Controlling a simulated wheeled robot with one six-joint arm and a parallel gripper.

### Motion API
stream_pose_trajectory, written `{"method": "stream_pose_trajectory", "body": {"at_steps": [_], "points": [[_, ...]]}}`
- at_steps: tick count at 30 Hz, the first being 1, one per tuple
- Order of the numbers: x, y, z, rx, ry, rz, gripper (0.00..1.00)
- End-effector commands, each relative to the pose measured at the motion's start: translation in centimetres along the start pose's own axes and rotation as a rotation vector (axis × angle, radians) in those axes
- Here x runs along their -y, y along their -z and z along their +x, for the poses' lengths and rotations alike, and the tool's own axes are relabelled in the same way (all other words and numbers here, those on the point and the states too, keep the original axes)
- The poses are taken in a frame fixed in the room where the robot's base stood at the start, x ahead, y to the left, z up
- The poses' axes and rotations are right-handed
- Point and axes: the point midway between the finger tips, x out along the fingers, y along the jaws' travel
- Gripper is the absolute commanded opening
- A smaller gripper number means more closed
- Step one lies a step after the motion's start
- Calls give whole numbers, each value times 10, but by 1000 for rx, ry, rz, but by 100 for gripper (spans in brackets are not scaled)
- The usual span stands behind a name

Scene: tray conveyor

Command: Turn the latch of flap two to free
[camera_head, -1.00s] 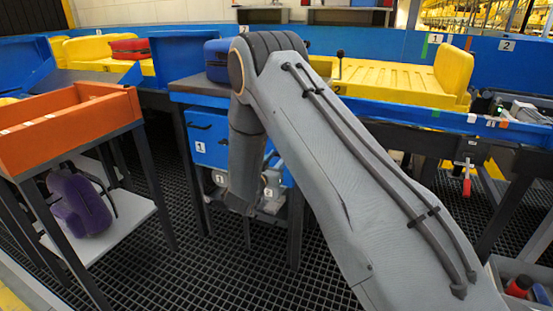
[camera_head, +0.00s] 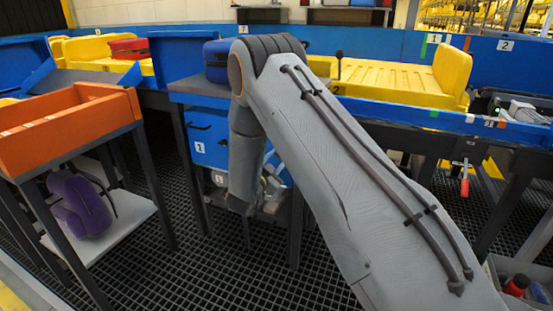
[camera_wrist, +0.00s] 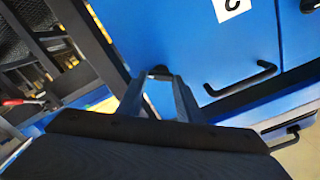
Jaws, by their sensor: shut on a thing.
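In the wrist view my gripper (camera_wrist: 160,78) has its two grey fingers close around a small dark latch (camera_wrist: 160,71) at the edge of a blue flap (camera_wrist: 195,45). The fingers are shut on it. How far the latch is turned is hard to tell, as the fingers partly hide it. The flap has a black bar handle (camera_wrist: 240,84) and a white label, cut off at the top of the picture. In the head view my arm covers most of the flaps, and my gripper is mostly hidden low behind it.
A blue front (camera_head: 208,138) marked 1 shows left of my arm. An orange tray (camera_head: 70,130) stands on a rack at the left, above a purple bag (camera_head: 80,203). Yellow trays (camera_head: 390,78) lie on the conveyor behind. A grey bin (camera_head: 500,268) is at the lower right.

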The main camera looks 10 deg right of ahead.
Motion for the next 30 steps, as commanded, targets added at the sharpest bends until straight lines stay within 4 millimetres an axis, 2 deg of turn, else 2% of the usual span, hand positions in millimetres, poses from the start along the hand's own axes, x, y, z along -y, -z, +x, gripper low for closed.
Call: {"method": "stream_pose_trajectory", "body": {"at_steps": [18, 30], "points": [[-1, -2, 0, 3, 4, 580, 10], [-2, -3, 0, 4, 3, 863, 10]]}}
